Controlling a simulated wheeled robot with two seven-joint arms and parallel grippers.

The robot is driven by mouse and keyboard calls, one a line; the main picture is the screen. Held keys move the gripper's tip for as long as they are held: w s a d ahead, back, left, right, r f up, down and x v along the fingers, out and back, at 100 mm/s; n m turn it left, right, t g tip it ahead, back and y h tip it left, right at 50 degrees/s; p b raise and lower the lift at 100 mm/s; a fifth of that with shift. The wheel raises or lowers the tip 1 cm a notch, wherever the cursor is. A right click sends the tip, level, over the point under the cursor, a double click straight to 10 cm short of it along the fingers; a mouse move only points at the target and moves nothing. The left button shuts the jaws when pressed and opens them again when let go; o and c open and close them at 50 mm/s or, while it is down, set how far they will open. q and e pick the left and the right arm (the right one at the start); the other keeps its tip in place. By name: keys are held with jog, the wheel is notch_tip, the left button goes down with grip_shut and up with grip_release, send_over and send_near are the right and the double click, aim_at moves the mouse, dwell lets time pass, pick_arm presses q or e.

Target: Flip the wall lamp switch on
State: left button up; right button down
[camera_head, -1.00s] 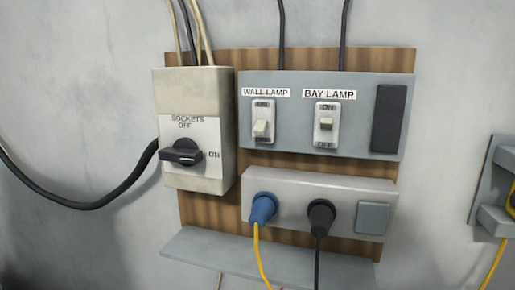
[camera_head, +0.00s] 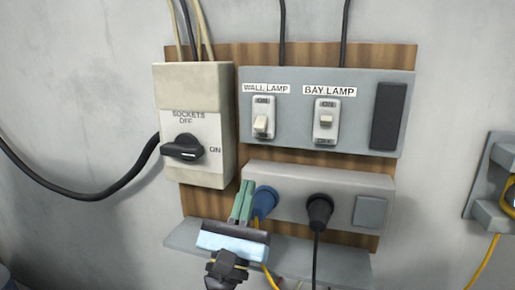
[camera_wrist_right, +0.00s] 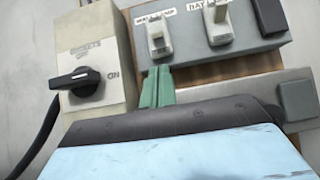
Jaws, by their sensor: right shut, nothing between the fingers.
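The wall lamp switch (camera_head: 261,124) is a white toggle under the WALL LAMP label on the grey panel (camera_head: 290,130). Its lever sits toward the lower end of its plate. It also shows in the right wrist view (camera_wrist_right: 158,40). The bay lamp switch (camera_head: 326,121) is to its right, lever toward the upper part. My right gripper (camera_head: 244,184) has green fingers, shut and empty, pointing up below the wall lamp switch and apart from it. In the right wrist view the fingertips (camera_wrist_right: 157,72) show just below that switch. My left gripper is not in view.
The beige sockets box (camera_head: 195,90) with a black rotary knob (camera_head: 183,148) stands left of the panel. Below the panel, a socket strip (camera_head: 345,185) holds a blue plug (camera_head: 264,201) and a black plug (camera_head: 319,210), close to my right gripper. A grey ledge (camera_head: 330,263) juts out underneath.

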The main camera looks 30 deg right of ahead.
jog(key=p, duration=0.3)
send_near(263, 118)
jog(key=w+d, duration=0.1)
jog(key=w+d+r, duration=0.1)
jog(key=w+d, duration=0.1)
jog(key=shift+w+d+r, duration=0.15)
jog(key=shift+d+r, duration=0.05)
jog(key=shift+r, duration=0.1)
jog(key=shift+a+r+g+y+p, duration=0.15)
jog(key=shift+g+y+p, duration=0.15)
jog(key=shift+p, duration=0.4)
